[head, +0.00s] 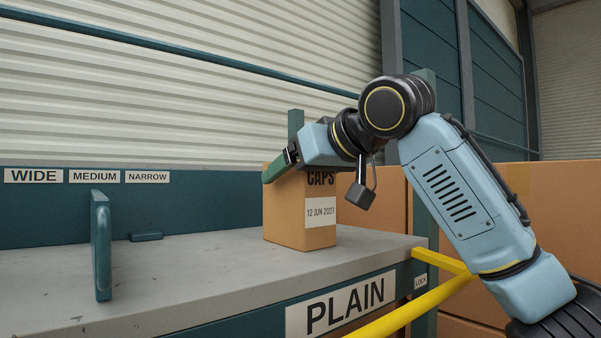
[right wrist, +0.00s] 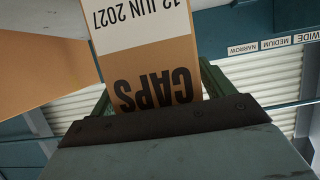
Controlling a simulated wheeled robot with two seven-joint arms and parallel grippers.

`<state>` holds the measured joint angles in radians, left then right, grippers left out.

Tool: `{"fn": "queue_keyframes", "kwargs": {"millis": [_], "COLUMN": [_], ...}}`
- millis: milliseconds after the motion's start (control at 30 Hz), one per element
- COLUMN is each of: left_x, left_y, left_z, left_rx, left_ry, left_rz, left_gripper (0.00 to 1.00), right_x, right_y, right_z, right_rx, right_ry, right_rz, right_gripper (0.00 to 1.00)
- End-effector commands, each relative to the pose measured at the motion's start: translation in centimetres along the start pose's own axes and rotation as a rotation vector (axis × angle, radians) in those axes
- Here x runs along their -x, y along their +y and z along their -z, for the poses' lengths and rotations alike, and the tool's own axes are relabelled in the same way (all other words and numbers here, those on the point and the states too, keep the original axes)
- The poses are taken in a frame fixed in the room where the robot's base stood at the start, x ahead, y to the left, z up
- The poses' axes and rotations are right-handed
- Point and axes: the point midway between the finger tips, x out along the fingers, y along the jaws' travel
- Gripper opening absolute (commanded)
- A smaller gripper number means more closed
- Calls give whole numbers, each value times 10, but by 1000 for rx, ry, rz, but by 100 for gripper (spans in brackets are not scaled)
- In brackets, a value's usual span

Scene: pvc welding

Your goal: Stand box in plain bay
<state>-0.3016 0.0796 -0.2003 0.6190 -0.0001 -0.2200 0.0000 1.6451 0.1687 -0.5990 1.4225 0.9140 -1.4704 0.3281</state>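A brown cardboard box (head: 284,216) marked CAPS, with a white label reading 12 JUN 2027, stands upright on the grey shelf (head: 190,273) above the PLAIN sign (head: 341,303). My right gripper (head: 279,170) reaches in from the right at the top of the box. In the right wrist view the box (right wrist: 148,68) fills the space between the green fingers, which lie against its two sides. The box's base looks to be on the shelf or very close to it. My left gripper is in neither view.
WIDE, MEDIUM and NARROW signs (head: 94,176) are on the back board. A yellow rail (head: 420,304) and a post marked LOCK (head: 421,282) are at right.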

Motion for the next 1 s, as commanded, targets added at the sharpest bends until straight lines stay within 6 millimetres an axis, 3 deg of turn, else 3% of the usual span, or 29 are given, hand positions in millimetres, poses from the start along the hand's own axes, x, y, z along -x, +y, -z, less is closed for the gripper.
{"fn": "queue_keyframes", "kwargs": {"millis": [267,733,1000], "left_x": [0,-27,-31], "left_y": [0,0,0], "left_z": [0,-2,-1], "left_rx": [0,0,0], "left_ry": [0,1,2], "left_rz": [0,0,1], "left_gripper": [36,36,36], "right_x": [5,96,120], "right_y": [0,0,0], "right_z": [3,2,2], "right_rx": [0,2,1], "right_ry": [2,3,0], "right_rz": [0,-1,0], "right_gripper": [81,81,81]}}
